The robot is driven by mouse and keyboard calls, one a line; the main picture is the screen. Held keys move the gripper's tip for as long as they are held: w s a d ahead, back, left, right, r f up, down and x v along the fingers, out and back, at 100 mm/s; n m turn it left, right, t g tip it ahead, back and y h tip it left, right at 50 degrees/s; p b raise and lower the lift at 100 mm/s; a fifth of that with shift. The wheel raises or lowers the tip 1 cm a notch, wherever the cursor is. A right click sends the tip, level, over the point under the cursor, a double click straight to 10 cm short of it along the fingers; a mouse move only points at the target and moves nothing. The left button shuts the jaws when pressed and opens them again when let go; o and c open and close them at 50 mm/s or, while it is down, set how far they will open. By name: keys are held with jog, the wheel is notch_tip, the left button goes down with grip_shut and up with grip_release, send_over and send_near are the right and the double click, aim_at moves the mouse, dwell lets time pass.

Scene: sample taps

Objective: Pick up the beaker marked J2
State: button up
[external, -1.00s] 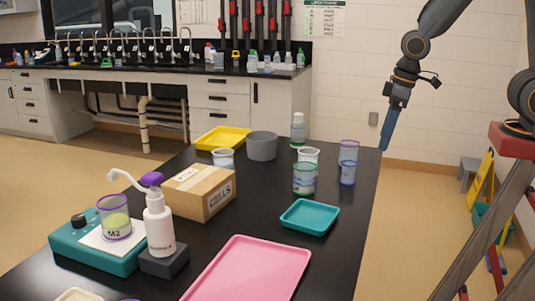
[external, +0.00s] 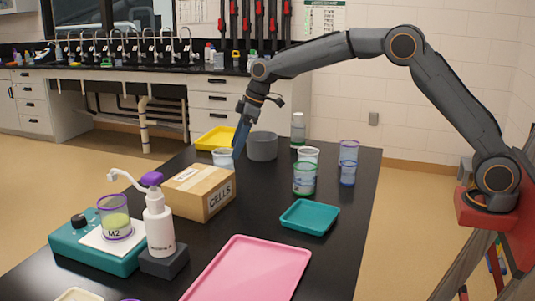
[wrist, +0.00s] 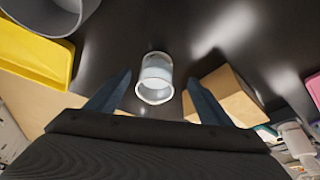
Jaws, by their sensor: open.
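A clear beaker with a pale rim and bluish-white contents (external: 222,158) stands on the black bench behind the cardboard box. It also shows upright between my fingers in the wrist view (wrist: 155,75), and no mark on it can be read. My gripper (external: 238,151) points down beside and above this beaker, open and empty. No J2 mark is legible. A beaker marked M2 (external: 115,220) sits on the teal stirrer.
The cardboard box marked CELLS (external: 195,192) is close in front of the beaker. A grey tub (external: 262,146) and yellow tray (external: 213,139) are behind it. A teal tray (external: 309,218), pink tray (external: 250,275) and pump bottle (external: 159,222) lie nearer. The bench between the box and teal tray is clear.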

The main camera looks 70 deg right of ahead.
aim_at(224, 164)
jog(key=shift+w+f, duration=0.35)
jog(key=shift+w, duration=0.55)
jog(key=shift+w+f, duration=0.1)
jog(key=shift+f, duration=0.05)
jog(key=shift+p+x, duration=0.4)
jog(key=shift+x, duration=3.2)
jog(key=shift+a, duration=0.2)
jog(key=shift+c, duration=0.5)
jog(key=c, duration=1.2)
jog(key=shift+r+b, duration=0.6)
jog(key=shift+r, duration=4.4)
